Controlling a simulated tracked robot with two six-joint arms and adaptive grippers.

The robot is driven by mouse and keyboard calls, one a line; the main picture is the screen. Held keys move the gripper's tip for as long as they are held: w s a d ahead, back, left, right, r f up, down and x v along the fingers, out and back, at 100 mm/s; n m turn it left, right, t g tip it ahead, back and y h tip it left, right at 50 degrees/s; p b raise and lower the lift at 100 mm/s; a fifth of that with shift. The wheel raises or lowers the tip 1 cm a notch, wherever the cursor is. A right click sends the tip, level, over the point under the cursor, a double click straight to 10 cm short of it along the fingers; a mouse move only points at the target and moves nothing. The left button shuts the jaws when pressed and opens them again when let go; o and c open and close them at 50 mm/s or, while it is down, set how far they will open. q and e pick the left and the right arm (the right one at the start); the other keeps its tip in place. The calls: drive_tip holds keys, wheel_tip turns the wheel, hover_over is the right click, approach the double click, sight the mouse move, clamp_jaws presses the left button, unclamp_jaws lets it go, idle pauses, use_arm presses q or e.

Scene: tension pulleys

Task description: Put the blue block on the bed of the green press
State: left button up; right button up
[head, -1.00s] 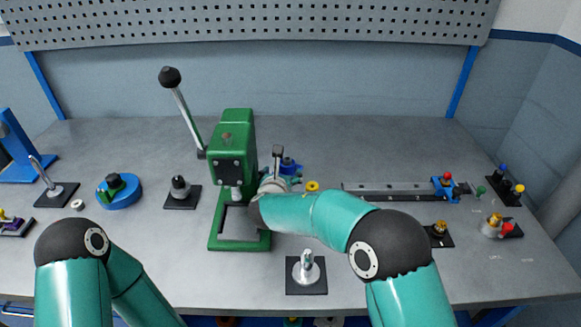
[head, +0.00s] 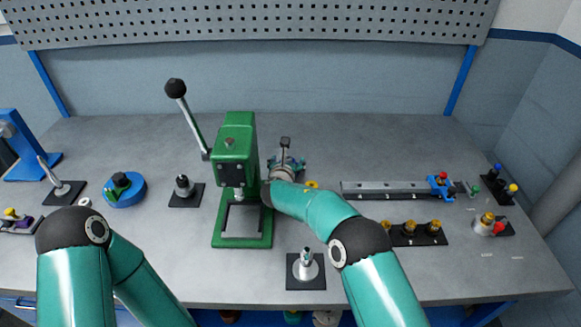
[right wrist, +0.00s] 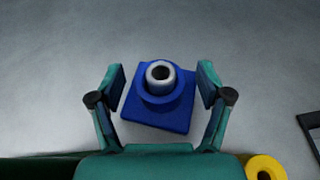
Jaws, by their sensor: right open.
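The blue block (right wrist: 136,112) shows in the right wrist view as a square base with a round collar and a pale metal ring on top. It stands on the grey table. My right gripper (right wrist: 161,82) is open, with one finger on each side of the block and gaps between. In the head view my right gripper (head: 286,163) is behind and right of the green press and mostly hides the block. The green press (head: 236,150) stands at centre, lever tilted up to the left. Its bed (head: 242,222) looks empty. My left gripper is out of view.
A yellow ring (head: 312,184) lies just right of my right gripper. A metal rail (head: 390,190) lies further right. A black plate with a metal post (head: 306,271) stands in front, and another post on a plate (head: 186,192) is left of the press. The table behind is clear.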

drive_tip(key=c, duration=1.3)
drive_tip(key=shift+r, duration=0.1)
clamp_jaws()
